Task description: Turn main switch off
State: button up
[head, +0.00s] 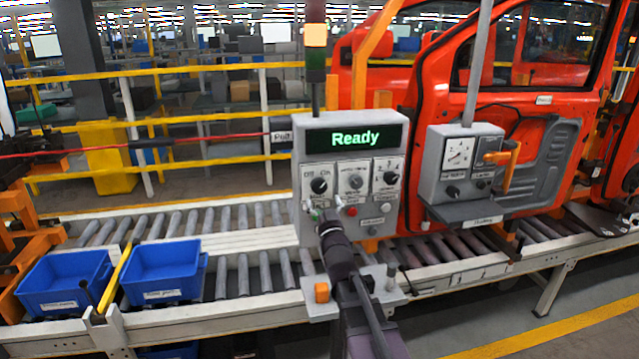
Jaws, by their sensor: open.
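My gripper and arm hide the panel's lower left part.
Two more black knobs (356,181) (391,178) and a red button (351,211) sit close by. A second box (460,165) with a gauge and orange lever is at the right, before a red car door (400,90). Blue bins (163,272) stand on the roller conveyor at the left.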

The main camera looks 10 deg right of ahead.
aim_at(320, 190)
jog(key=shift+p+x, duration=0.75)
jog(key=shift+x, duration=1.75)
jog(key=c, duration=1.1)
